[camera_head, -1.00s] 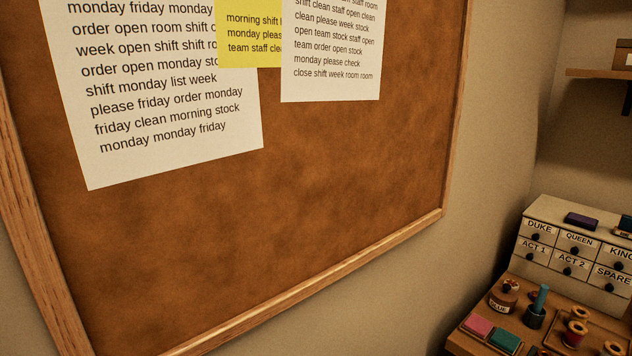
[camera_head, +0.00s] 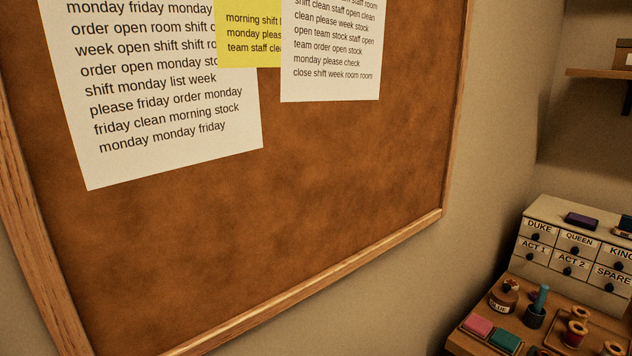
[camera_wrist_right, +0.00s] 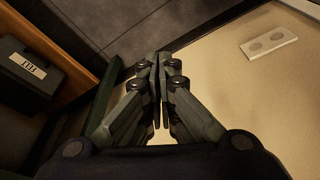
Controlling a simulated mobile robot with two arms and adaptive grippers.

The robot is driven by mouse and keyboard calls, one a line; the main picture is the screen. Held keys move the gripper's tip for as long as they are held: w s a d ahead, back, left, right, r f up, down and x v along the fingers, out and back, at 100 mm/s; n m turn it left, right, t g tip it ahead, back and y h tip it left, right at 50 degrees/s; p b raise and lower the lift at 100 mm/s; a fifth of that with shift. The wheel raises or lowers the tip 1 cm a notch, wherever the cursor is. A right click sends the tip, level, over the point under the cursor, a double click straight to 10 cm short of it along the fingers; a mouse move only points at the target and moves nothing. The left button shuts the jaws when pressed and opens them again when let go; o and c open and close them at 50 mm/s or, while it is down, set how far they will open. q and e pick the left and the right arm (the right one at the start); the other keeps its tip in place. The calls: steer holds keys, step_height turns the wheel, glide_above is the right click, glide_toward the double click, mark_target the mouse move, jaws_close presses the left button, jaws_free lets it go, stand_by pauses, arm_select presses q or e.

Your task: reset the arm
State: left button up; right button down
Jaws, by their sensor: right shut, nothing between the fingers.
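My right gripper (camera_wrist_right: 159,95) shows in the right wrist view with its two fingers together, shut and empty. Below it are a pale surface and, at the top, a dark tiled floor. Neither gripper shows in the head view, and my left gripper is in no frame.
The head view shows a cork board (camera_head: 290,200) with pinned papers. At lower right is a labelled drawer cabinet (camera_head: 575,250) behind a wooden table with a glue bottle (camera_head: 503,296) and thread spools. The wrist view shows a dark labelled box (camera_wrist_right: 35,72) and an outlet-like plate (camera_wrist_right: 269,43).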

steer(key=s+d+f+g, duration=0.1)
steer(key=s+f, duration=0.3)
steer(key=f, duration=0.4)
steer(key=s+f, duration=0.3)
steer(key=f, duration=0.5)
steer(key=s+d+f, duration=0.2)
steer(key=s+f, duration=0.6)
steer(key=s, duration=0.4)
steer(key=shift+s+d+f+g, duration=0.2)
steer(key=shift+g, duration=0.2)
